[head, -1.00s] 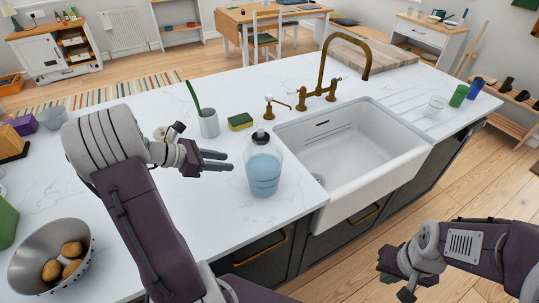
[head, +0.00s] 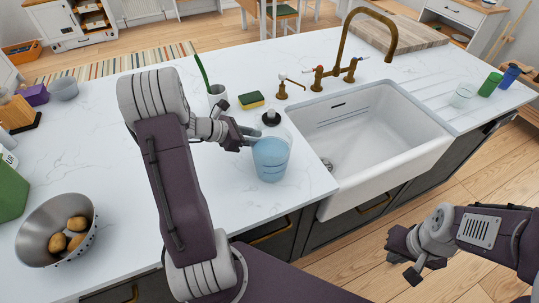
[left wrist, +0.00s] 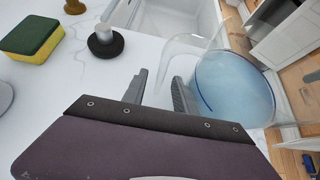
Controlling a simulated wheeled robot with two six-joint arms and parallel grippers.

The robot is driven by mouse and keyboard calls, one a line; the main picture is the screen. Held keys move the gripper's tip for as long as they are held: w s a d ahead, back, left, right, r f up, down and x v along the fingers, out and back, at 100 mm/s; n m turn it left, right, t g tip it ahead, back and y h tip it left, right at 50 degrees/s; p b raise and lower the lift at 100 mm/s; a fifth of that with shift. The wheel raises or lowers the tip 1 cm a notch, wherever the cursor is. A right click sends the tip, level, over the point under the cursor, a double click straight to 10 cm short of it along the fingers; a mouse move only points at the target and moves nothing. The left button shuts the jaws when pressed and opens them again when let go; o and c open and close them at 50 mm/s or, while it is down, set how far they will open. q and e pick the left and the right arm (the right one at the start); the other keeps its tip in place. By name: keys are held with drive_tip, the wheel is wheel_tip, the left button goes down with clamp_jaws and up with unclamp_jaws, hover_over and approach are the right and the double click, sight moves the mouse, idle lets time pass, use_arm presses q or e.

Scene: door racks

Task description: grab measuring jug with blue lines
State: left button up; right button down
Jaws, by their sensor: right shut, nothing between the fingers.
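The clear measuring jug (head: 271,158) with blue lines and bluish content stands upright on the white counter, left of the sink. In the left wrist view the jug (left wrist: 235,88) is at the right, its clear handle (left wrist: 190,44) reaching left, just beyond the fingertips. My left gripper (head: 251,136) is at the jug's left side in the head view. Its two fingers (left wrist: 160,78) are apart with nothing seen held between them. Whether a finger touches the jug I cannot tell. My right gripper (head: 408,258) is shut and empty over the floor at lower right.
The sink (head: 370,125) is to the right. A colander of potatoes (head: 40,222) is at lower left. The counter between is clear.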

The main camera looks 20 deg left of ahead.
use_arm(q)
drive_tip(key=shift+w+d+f, duration=0.2)
drive_tip(key=shift+w+f, duration=0.15)
drive_tip(key=shift+w, duration=0.15)
drive_tip(key=shift+s+r, duration=0.1)
drive_tip(key=shift+s, duration=0.05)
clamp_jaws()
idle(0.9)
